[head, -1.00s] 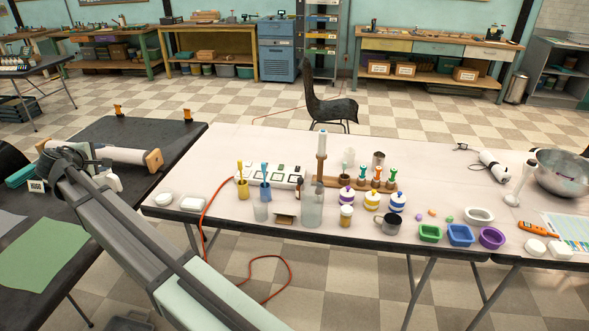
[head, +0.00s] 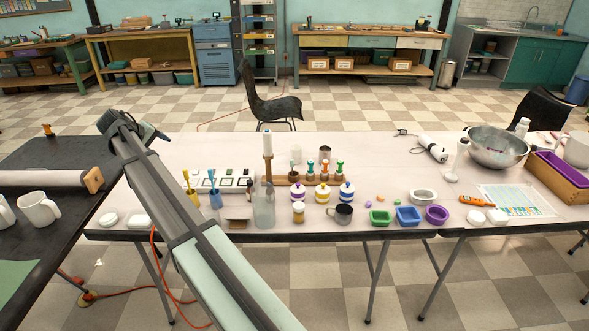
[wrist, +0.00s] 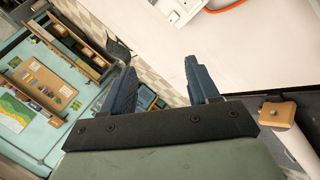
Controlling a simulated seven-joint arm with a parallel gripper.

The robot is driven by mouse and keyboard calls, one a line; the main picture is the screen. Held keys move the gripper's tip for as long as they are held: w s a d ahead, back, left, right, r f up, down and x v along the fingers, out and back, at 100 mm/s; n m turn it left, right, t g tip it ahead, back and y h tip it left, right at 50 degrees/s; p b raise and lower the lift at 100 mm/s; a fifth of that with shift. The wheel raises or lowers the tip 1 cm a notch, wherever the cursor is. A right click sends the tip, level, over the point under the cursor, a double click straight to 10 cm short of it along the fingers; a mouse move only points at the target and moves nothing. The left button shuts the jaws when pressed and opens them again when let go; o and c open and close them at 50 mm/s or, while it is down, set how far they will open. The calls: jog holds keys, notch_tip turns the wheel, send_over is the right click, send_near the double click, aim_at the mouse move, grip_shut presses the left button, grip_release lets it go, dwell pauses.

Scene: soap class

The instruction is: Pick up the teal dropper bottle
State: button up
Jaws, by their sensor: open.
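Several small items with coloured tops stand in a wooden rack (head: 292,184) at the middle of the white table, too small to read clearly. One has a teal-green top (head: 310,166), another a green top (head: 339,166); I cannot tell for certain which is the teal dropper bottle. My gripper (wrist: 158,66) is open and empty in the wrist view. In the head view the arm's end is at the left, well left of the rack. No dropper bottle is recognisable in the wrist view.
A clear bottle (head: 264,207), an amber-toned jar (head: 298,212) and a dark mug (head: 342,214) stand in front of the rack. Coloured tubs (head: 408,216) are to the right.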

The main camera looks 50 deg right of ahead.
jog(key=s+d+f+m+g+y, duration=0.15)
jog(key=s+d+m, duration=0.3)
jog(key=d, duration=0.55)
jog(key=s+d+f+m+g, duration=0.25)
jog(key=s+d, duration=0.25)
jog(key=d, duration=0.4)
jog(key=m+y, duration=0.6)
jog(key=m, duration=0.7)
send_near(311, 161)
notch_tip(311, 161, down, 7)
jog(key=shift+s+d+r, duration=0.1)
jog(key=shift+d+r, duration=0.05)
jog(key=shift+f, duration=2.65)
jog(key=shift+c, duration=0.4)
jog(key=c, duration=0.6)
jog(key=shift+o, duration=0.2)
